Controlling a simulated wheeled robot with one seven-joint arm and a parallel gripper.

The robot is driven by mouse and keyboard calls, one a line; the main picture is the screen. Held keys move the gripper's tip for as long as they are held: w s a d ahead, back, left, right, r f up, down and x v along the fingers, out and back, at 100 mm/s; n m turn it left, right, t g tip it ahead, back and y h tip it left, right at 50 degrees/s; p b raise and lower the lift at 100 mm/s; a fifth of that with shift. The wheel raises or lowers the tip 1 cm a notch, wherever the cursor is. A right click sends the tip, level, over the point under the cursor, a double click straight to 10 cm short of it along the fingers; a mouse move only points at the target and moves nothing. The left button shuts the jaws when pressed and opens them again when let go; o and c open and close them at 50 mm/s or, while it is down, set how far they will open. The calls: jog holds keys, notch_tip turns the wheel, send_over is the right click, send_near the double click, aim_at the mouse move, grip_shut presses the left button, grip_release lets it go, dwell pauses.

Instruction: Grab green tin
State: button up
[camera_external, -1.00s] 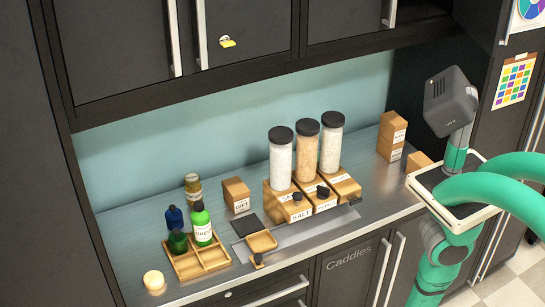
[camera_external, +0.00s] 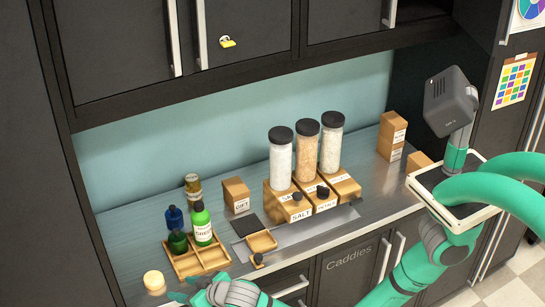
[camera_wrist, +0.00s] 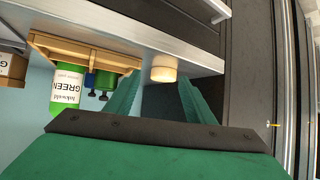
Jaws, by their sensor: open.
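No thing that is plainly a green tin shows. The green containers are a tall green bottle with a white label (camera_external: 202,224) and a shorter dark green bottle (camera_external: 178,243), both in the wooden caddy (camera_external: 215,258). In the wrist view, which looks upside down, the labelled bottle (camera_wrist: 66,96) reads "GREEN". A small round cream tin (camera_external: 154,281) stands left of the caddy; it also shows beyond my fingers in the wrist view (camera_wrist: 164,69). My gripper (camera_wrist: 158,92) is open and empty. In the external view my gripper (camera_external: 178,298) is low, by the counter's front edge.
A blue bottle (camera_external: 173,218) and a gold-brown jar (camera_external: 193,188) stand by the green ones. A small box (camera_external: 236,195), a wooden scoop tray (camera_external: 262,241) and tall salt jars (camera_external: 281,160) are to the right. Overhead cupboards (camera_external: 250,40) hang above the counter.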

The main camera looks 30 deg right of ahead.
aim_at(177, 241)
jog(key=w+d+r+m+h, duration=0.1)
jog(key=w+d, duration=0.1)
jog(key=w, duration=0.1)
jog(key=w+d+r+m+t, duration=0.1)
jog(key=w+d+r, duration=0.1)
jog(key=w, duration=0.1)
jog(key=w+d+r+t+h, duration=0.1)
jog(key=w+d, duration=0.1)
jog(key=w, duration=0.1)
jog(key=shift+w+d+r+m+h, duration=0.25)
jog(key=shift+w+r+m+h, duration=0.05)
jog(key=shift+w+r+m, duration=0.1)
jog(key=x, duration=0.4)
jog(key=shift+w+d, duration=0.1)
jog(key=shift+w, duration=0.1)
jog(key=shift+x, duration=3.25)
jog(key=shift+d, duration=0.1)
jog(key=shift+c, duration=0.3)
jog(key=c, duration=0.8)
jog(key=shift+r, duration=0.1)
